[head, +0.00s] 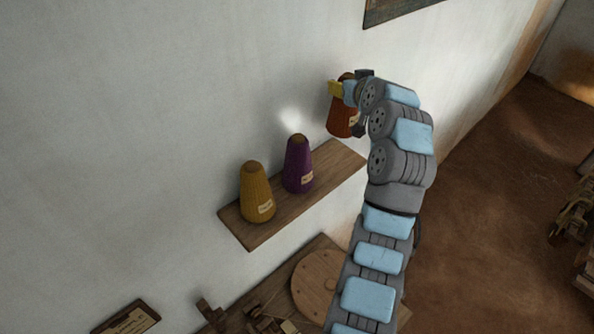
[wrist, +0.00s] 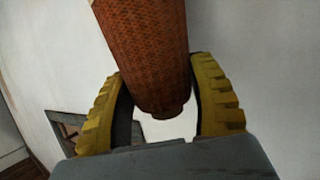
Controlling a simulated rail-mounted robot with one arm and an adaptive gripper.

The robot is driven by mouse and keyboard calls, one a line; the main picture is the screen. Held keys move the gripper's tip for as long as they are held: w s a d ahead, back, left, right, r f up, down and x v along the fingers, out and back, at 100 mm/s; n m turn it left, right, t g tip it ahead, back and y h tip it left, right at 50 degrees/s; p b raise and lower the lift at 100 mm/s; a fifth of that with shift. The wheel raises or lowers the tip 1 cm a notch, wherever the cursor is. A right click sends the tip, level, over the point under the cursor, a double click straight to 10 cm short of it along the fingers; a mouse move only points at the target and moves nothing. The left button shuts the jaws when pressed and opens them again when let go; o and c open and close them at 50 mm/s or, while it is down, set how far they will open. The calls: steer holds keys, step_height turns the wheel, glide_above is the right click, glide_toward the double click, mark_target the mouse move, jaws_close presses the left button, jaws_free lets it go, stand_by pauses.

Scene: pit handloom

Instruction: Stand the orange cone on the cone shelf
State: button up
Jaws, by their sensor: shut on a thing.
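The orange cone (head: 341,117) is held by my gripper (head: 349,90) at the far right end of the cone shelf (head: 256,228) in the head view. It looks upright, and its base is near the shelf's end. I cannot tell whether the base touches the shelf. In the wrist view the cone (wrist: 148,45) runs up out of the picture between the two yellow fingers of my gripper (wrist: 165,105). My arm and gripper hide part of the cone in the head view.
A purple cone (head: 298,166) and a yellow cone (head: 257,194) stand on the shelf to the left of the orange one. The wall (head: 130,130) is right behind the shelf. A bench with a round wooden disc (head: 318,284) lies below.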

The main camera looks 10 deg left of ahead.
mark_target(349, 122)
step_height(349, 122, down, 10)
steer(key=p, duration=0.2)
steer(key=shift+r+p, duration=0.2)
steer(key=shift+p, duration=0.2)
steer(key=shift+w+f, duration=0.1)
steer(key=shift+f, duration=0.1)
steer(key=o, duration=1.2)
steer(key=shift+r, duration=0.1)
steer(key=shift+b+v, duration=0.4)
steer(key=shift+v, duration=1)
steer(key=b+v, duration=0.2)
steer(key=v, duration=0.7)
